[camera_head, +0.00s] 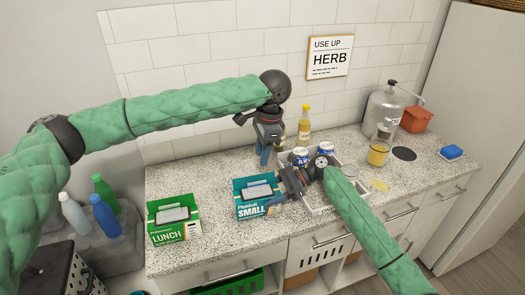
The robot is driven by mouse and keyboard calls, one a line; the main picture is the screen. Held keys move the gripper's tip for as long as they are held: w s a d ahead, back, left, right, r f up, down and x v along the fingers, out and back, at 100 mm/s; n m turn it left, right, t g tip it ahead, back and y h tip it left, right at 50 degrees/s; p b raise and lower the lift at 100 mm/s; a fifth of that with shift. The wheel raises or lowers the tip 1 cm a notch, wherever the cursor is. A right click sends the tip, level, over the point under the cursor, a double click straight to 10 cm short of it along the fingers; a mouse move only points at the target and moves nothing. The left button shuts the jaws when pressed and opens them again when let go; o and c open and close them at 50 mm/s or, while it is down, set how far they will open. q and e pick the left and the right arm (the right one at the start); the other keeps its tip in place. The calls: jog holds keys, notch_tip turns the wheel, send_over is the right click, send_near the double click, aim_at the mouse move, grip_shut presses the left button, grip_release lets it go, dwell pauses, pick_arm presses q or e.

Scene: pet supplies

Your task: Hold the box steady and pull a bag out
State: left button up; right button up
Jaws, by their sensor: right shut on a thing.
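The teal box (252,212) labelled "SMALL" stands upright on the counter, its open top showing a pale bag (258,191). A green box (172,234) labelled "LUNCH" stands to its left, with a similar pale bag (172,214) in its top. My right gripper (283,197) is at the teal box's right side, shut on its edge; the exact contact is small and partly hidden. My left gripper (264,163) points down behind and above the teal box, apart from its bag. Its finger gap is too small to read.
A white tray (317,209) with cans (326,148) lies under my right arm. An oil bottle (304,122), glass jar (378,152), dispenser (384,108) and blue sponge (452,152) stand further right. Bottles (104,215) stand at the left.

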aim_at(257, 183)
pick_arm(q)
jog(key=f, duration=0.4)
jog(key=a+f, duration=0.1)
jog(key=f, duration=0.6)
jog(key=shift+s+a+f, duration=0.2)
jog(key=shift+a+f, duration=0.1)
jog(key=shift+a, duration=0.05)
grip_shut()
jog(key=shift+r, duration=0.35)
jog(key=shift+r, duration=0.7)
jog(key=shift+r, duration=0.15)
jog(key=shift+s+r, duration=0.15)
jog(key=shift+r, duration=1.75)
pick_arm(e)
jog(key=o, duration=1.4)
